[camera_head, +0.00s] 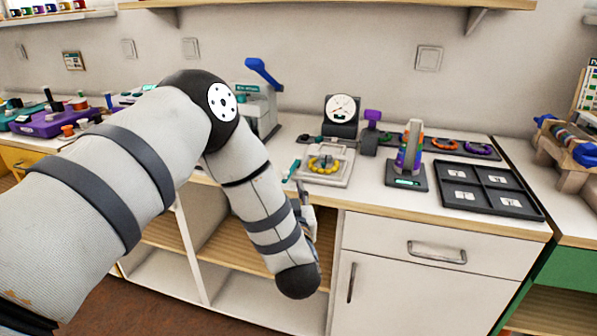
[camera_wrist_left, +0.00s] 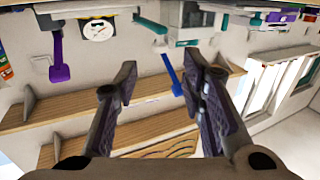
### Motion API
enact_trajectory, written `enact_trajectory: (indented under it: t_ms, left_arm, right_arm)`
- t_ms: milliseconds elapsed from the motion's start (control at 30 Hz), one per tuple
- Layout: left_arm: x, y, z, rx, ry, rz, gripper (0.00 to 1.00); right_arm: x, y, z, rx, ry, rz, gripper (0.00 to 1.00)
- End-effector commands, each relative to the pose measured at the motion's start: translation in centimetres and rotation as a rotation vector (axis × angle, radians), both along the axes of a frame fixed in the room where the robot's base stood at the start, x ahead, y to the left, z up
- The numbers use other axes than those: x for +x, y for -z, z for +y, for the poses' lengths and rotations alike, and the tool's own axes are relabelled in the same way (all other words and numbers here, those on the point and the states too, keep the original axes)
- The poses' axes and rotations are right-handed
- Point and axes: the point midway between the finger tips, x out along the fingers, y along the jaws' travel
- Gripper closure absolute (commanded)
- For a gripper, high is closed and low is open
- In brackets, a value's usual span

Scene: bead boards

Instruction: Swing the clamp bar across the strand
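A ring-shaped strand of yellow beads (camera_head: 325,164) lies on a pale board (camera_head: 322,180) near the counter's front edge. A small teal bar (camera_head: 293,170) stands at the board's left side; it looks like the clamp bar, and the strand shows no bar across it. A teal bar also shows in the left wrist view (camera_wrist_left: 151,25). My left gripper (camera_wrist_left: 162,76) is open and empty in that view, apart from the board. In the head view my left forearm and wrist hide most of it, at the counter's front edge. My right gripper is not in view.
A dial gauge (camera_head: 341,108) stands behind the board. A purple-handled press (camera_head: 371,130), a rainbow cone (camera_head: 410,148) and a black sorting tray (camera_head: 492,186) are to the right. A blue-levered machine (camera_head: 262,72) is behind my left arm.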

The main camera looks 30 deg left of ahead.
Motion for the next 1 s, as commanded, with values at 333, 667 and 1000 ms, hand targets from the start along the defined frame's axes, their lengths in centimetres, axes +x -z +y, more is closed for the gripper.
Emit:
enact_trajectory:
  t_ms: [333, 667, 1000]
  left_arm:
    - [6.1, 0.4, 4.5, -0.001, 0.001, 0.004, 0.63]
    - [6.9, 0.1, 4.9, -0.001, 0.004, 0.003, 0.63]
    - [6.8, 0.2, 4.9, -0.002, 0.004, 0.002, 1.0]
  right_arm:
    - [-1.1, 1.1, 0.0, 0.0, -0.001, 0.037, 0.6]
    - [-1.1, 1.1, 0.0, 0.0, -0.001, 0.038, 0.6]
    - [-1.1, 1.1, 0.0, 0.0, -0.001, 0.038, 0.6]
